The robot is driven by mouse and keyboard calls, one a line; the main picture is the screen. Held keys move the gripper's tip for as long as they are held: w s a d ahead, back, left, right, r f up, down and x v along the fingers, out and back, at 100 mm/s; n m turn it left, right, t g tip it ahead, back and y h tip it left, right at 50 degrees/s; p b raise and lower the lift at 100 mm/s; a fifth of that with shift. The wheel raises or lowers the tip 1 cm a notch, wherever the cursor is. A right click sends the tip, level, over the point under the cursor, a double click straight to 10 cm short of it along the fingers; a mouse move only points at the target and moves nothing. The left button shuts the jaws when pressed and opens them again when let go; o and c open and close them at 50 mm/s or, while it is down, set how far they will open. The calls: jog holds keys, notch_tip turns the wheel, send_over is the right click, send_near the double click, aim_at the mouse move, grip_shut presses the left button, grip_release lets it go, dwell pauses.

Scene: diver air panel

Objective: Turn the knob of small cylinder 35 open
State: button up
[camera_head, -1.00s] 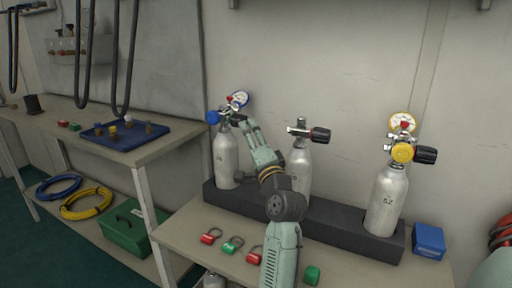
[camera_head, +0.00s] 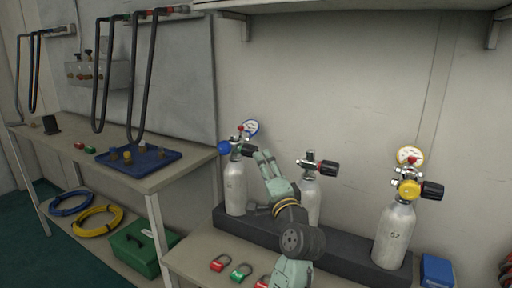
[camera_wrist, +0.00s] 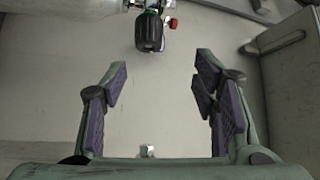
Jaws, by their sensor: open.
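Three small silver cylinders stand in a dark rack: the left one (camera_head: 235,188), the middle one (camera_head: 311,203) and the right one (camera_head: 394,236). The right one's printed number looks like 52; no 35 is readable. The left one has a blue knob (camera_head: 225,147) and a gauge (camera_head: 250,128); the middle one has a black knob (camera_head: 328,168). My gripper (camera_head: 264,156) is beside the left cylinder's valve. In the wrist view my gripper (camera_wrist: 160,85) is open and empty, with a black knob (camera_wrist: 149,32) beyond the fingertips, apart from them, and a cylinder (camera_wrist: 60,8) at top left.
The dark rack (camera_head: 345,262) runs along the wall. Padlock-like tags (camera_head: 242,271) lie at the bench front, and a blue box (camera_head: 437,271) is at right. A side bench holds a blue tray (camera_head: 165,161). A shelf (camera_head: 350,5) overhangs above.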

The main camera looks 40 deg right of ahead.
aim_at(252, 152)
jog(key=w+d+p, duration=0.1)
jog(key=w+p, duration=0.1)
jog(key=w, duration=0.1)
jog(key=w+d+m+g+p, duration=0.1)
jog(key=w+p, duration=0.1)
jog(key=w, duration=0.2)
jog(key=w+d+g+p, duration=0.1)
jog(key=w+p, duration=0.1)
jog(key=w, duration=0.1)
jog(key=shift+w+d+r+m, duration=0.3)
jog(key=shift+d, duration=0.05)
jog(key=shift+y, duration=0.3)
jog(key=c, duration=1.2)
jog(key=shift+o, duration=0.2)
jog(key=shift+f, duration=0.1)
jog(key=shift+f, duration=0.1)
